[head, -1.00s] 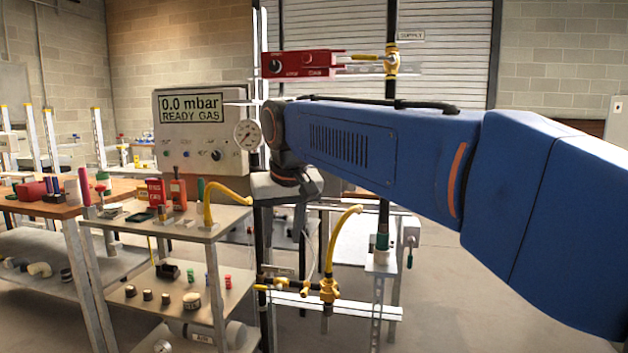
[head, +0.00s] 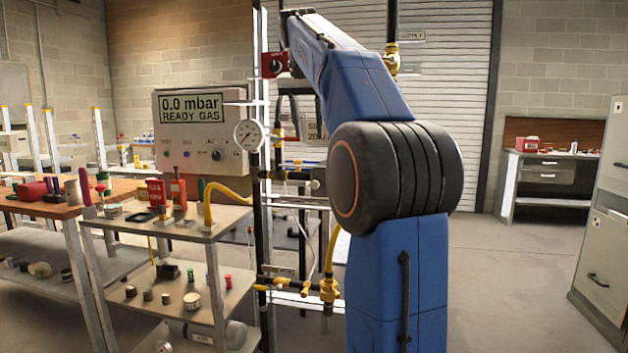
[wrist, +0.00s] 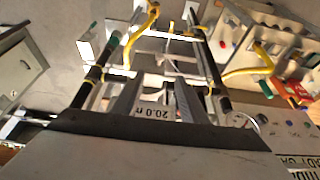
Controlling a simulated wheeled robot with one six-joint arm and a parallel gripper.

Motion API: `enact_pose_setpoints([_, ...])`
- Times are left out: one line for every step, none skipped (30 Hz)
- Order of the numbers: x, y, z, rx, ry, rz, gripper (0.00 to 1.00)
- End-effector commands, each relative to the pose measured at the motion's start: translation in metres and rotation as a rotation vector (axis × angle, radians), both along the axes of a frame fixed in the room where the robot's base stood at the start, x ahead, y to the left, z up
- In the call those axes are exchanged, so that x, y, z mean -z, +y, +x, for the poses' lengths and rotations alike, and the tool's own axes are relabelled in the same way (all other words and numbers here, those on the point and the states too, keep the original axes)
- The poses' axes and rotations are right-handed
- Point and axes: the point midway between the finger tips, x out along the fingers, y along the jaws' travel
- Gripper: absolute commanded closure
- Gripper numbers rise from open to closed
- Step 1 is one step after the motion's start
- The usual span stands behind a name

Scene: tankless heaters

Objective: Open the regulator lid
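I cannot make out the regulator lid for certain. In the head view, my arm stands in front of the middle of the pipe frame and hides part of it. A pale plate with dark lettering (head: 314,128) shows just left of my arm. In the wrist view, my gripper (wrist: 158,88) shows two grey fingers apart with nothing visibly held between them. A label reading "20.0" (wrist: 153,111) appears upside down between the fingers. Its distance from them is unclear. The fingertips are hidden in the head view.
A gas panel reading 0.0 mbar (head: 200,128) and a round gauge (head: 248,134) stand left of my arm. A red box (head: 274,64) and brass fitting (head: 391,60) are above. A yellow hose (head: 335,250) runs below. Floor at right (head: 500,285) is clear.

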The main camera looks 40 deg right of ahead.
Motion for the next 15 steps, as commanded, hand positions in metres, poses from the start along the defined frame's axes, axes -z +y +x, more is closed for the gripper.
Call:
enact_pose_setpoints([0.002,-0.001,0.001,0.001,0.001,0.0,0.61])
enact_pose_setpoints([0.004,-0.002,0.001,0.001,0.0,0.0,0.61])
enact_pose_setpoints([0.008,-0.003,0.002,0.001,0.0,0.0,0.61])
enact_pose_setpoints([0.011,-0.004,0.003,0.001,0.001,0.0,0.61])
enact_pose_setpoints([0.015,-0.005,0.003,0.0,0.001,0.0,0.61])
enact_pose_setpoints([0.02,-0.006,0.005,0.0,0.001,0.0,0.61])
enact_pose_setpoints([0.025,-0.008,0.006,0.0,0.002,0.001,0.61])
enact_pose_setpoints([0.03,-0.009,0.007,0.0,0.002,0.001,0.61])
enact_pose_setpoints([0.037,-0.012,0.009,0.0,0.002,0.001,0.61])
enact_pose_setpoints([0.041,-0.013,0.01,0.0,0.002,0.001,0.61])
enact_pose_setpoints([0.047,-0.015,0.011,0.0,0.002,0.001,0.61])
enact_pose_setpoints([0.053,-0.017,0.013,0.0,0.002,0.001,0.61])
enact_pose_setpoints([0.058,-0.019,0.014,0.0,0.002,0.001,0.61])
enact_pose_setpoints([0.063,-0.02,0.016,0.0,0.002,0.001,0.61])
enact_pose_setpoints([0.07,-0.022,0.017,0.0,0.003,0.002,0.61])
